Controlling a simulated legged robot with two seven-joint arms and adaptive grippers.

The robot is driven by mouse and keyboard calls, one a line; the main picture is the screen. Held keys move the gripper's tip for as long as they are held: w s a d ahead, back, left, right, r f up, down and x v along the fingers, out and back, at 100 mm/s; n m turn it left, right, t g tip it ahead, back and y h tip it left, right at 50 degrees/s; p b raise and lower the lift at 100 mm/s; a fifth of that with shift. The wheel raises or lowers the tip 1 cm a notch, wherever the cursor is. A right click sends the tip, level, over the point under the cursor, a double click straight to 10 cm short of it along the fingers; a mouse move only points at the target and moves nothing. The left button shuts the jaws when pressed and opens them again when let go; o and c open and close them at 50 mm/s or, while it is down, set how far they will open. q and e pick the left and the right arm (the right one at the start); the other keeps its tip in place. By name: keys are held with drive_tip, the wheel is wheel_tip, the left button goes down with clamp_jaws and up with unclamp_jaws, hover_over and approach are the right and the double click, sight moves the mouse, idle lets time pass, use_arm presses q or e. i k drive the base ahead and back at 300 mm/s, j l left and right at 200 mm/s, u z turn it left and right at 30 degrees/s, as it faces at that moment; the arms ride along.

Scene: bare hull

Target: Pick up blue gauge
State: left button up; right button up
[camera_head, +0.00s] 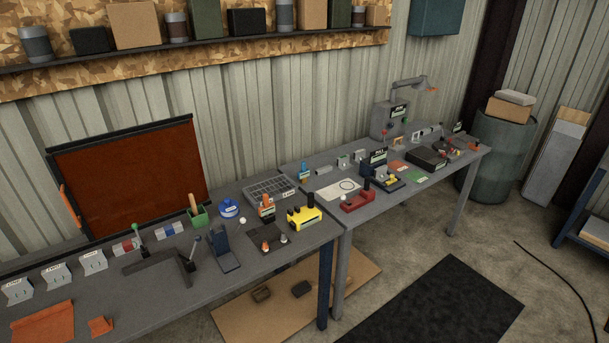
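A round blue object with a pale label (229,207), which may be the blue gauge, sits on the grey workbench (110,312) near its back edge. It stands just right of a green holder (198,217). A small upright blue item (303,172) stands farther right at the back of the bench; I cannot tell whether it is a gauge. Neither of my grippers shows in the head view.
Dark mat (444,306) covers floor at right.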

sight(303, 174)
drive_tip(key=i+l, duration=0.2)
drive_tip(key=l, duration=0.25)
drive_tip(key=i+l+u, duration=0.1)
drive_tip(key=i+l, duration=0.15)
drive_tip(key=l, duration=0.2)
drive_tip(key=i+l+u, duration=0.1)
drive_tip(key=l, duration=0.35)
drive_tip(key=i+l, duration=0.25)
drive_tip(key=l, duration=0.25)
drive_tip(key=i+l+u, duration=0.1)
drive_tip(key=l, duration=0.35)
drive_tip(key=i+l, duration=0.3)
drive_tip(key=l, duration=0.2)
drive_tip(key=i+l+u, duration=0.1)
drive_tip(key=l, duration=0.4)
drive_tip(key=i+l+u, duration=0.1)
drive_tip(key=l, duration=0.4)
drive_tip(key=i, duration=0.1)
